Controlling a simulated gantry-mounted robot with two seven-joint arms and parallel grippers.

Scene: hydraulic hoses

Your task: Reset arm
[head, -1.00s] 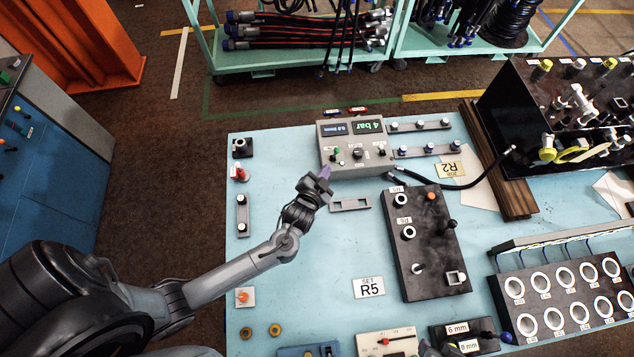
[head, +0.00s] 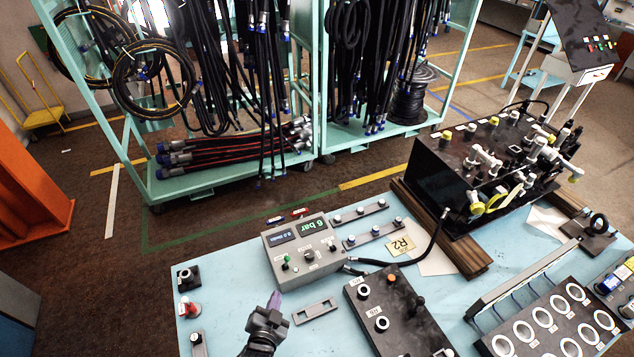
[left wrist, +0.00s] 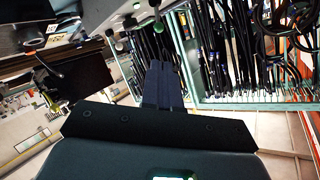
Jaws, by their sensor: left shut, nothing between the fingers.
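My left gripper (head: 273,302) is shut and empty above the blue table, just in front of the grey control box (head: 304,249). Its purple fingertips point up toward the box and look apart from it. In the left wrist view the closed fingers (left wrist: 162,84) point toward the hose racks, with nothing between them. The control box has a green display reading 6 bar, a second display, and knobs. My right gripper is not in view.
A black block with ports (head: 395,318) stands right of the gripper. A black valve unit (head: 450,180) on wooden beams stands at the back right. A red knob (head: 189,308) is at the left edge. Teal hose racks (head: 225,178) stand behind the table.

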